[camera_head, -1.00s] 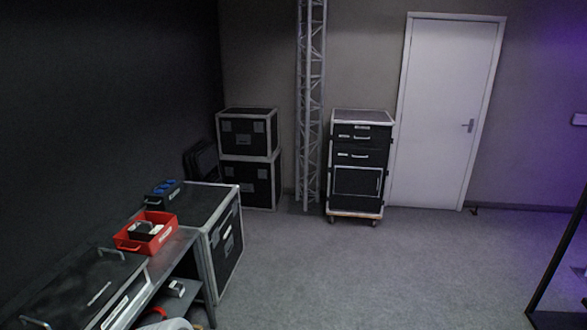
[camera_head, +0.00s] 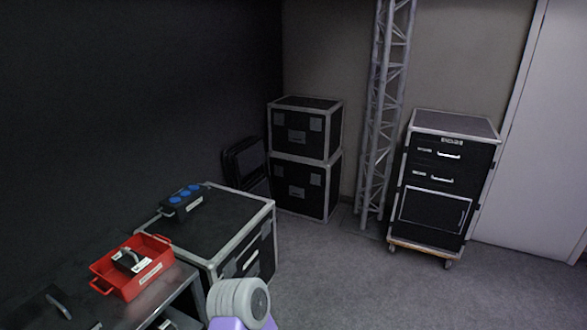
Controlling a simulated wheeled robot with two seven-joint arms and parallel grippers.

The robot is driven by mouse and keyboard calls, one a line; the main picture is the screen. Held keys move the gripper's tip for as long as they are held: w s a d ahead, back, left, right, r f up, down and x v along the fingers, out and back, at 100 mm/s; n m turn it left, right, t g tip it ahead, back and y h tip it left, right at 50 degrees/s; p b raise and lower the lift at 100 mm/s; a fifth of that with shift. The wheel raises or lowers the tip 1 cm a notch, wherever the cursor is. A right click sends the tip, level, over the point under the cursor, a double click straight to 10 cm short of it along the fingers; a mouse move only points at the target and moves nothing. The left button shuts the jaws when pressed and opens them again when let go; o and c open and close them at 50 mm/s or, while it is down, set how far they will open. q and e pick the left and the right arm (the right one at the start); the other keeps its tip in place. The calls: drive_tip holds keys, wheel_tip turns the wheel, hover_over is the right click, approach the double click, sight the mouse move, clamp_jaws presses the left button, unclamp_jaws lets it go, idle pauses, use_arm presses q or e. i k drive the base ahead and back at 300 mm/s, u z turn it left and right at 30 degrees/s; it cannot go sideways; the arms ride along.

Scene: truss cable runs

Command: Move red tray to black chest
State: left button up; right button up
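The red tray (camera_head: 150,281) has a handle at each end and sits on the end of a metal table (camera_head: 162,305) at lower left. A small dark block with a grey handle (camera_head: 130,261) lies inside it. Just beyond the table stands a low black chest (camera_head: 228,218) with silver edges. A dark box with blue round tops (camera_head: 184,203) sits at the back left of its lid; the rest of the lid is bare. Neither gripper shows. A grey and purple rounded part at the bottom edge looks like one of my arm links.
A tall black drawer case (camera_head: 455,135) on a wheeled wooden base stands at right. Two stacked black cases (camera_head: 307,130) stand by the back wall, left of a metal truss (camera_head: 385,110). Grey carpet (camera_head: 350,285) is clear in front. A white door (camera_head: 540,150) is at right.

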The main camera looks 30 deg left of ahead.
sight(222, 221)
drive_tip(key=u, duration=0.6)
drive_tip(key=i, duration=1.45)
drive_tip(key=u, duration=1.2)
